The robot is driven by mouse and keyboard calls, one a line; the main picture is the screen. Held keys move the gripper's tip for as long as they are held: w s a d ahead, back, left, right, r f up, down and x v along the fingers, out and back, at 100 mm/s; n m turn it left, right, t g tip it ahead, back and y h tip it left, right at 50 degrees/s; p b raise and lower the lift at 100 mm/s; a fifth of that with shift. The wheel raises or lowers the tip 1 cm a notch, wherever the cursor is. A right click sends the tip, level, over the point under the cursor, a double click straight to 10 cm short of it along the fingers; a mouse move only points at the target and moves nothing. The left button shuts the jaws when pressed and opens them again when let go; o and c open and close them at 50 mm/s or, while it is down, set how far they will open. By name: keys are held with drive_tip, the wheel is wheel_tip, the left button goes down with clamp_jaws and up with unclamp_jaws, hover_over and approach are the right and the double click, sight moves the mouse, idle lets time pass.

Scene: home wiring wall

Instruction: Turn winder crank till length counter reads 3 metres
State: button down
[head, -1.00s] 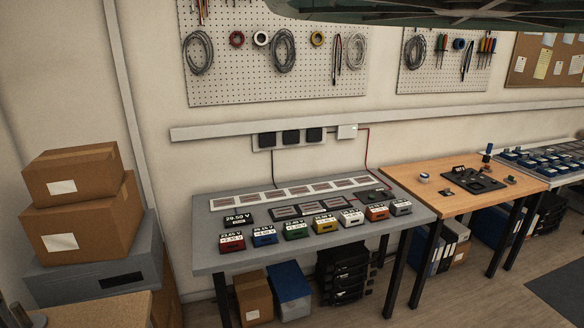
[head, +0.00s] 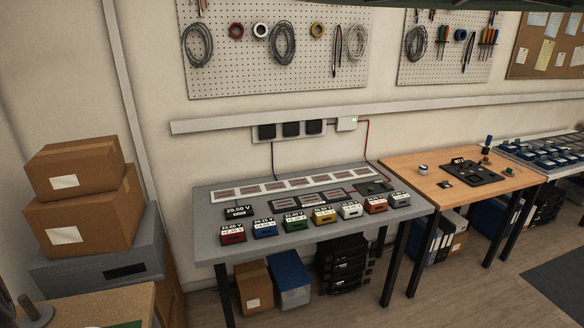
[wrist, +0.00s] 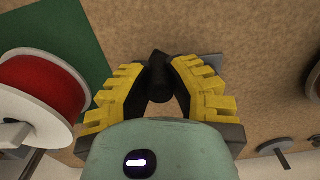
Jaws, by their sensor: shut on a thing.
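My gripper (wrist: 160,82) has yellow ridged fingers and is closed around a black knob (wrist: 159,66), which looks like the winder's crank handle. The knob sits between the fingertips in the wrist view. A spool of red wire (wrist: 42,88) with a white flange (wrist: 22,122) is to the left of my gripper, apart from it. I cannot make out the length counter or its reading in either view. My gripper is not visible in the head view.
A green mat (wrist: 82,28) lies on the brown bench top (wrist: 240,28). Grey spindles with round bases (wrist: 274,147) stand at the lower right. In the head view, stacked cardboard boxes (head: 82,205) are at left; a grey bench (head: 208,205) holds several labelled modules.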

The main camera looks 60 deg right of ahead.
drive_tip(key=shift+s, duration=0.1)
drive_tip(key=shift+s+r+p, duration=0.2)
drive_tip(key=shift+s+p, duration=0.25)
drive_tip(key=shift+p, duration=0.45)
drive_tip(key=shift+s+p, duration=0.5)
drive_tip(key=shift+p, duration=0.1)
drive_tip(key=shift+d+f, duration=0.1)
drive_tip(key=shift+f, duration=0.1)
drive_tip(key=shift+s+a+r+p, duration=0.1)
drive_tip(key=shift+s+p, duration=0.35)
drive_tip(key=shift+p, duration=0.1)
drive_tip(key=shift+s+a+r+p, duration=0.1)
drive_tip(key=shift+s+p, duration=0.3)
drive_tip(key=shift+p, duration=0.1)
drive_tip(key=shift+s+a+f, duration=0.1)
drive_tip(key=shift+s+f, duration=0.1)
drive_tip(key=shift+s, duration=0.05)
drive_tip(key=shift+s+p, duration=0.1)
drive_tip(key=shift+p, duration=0.2)
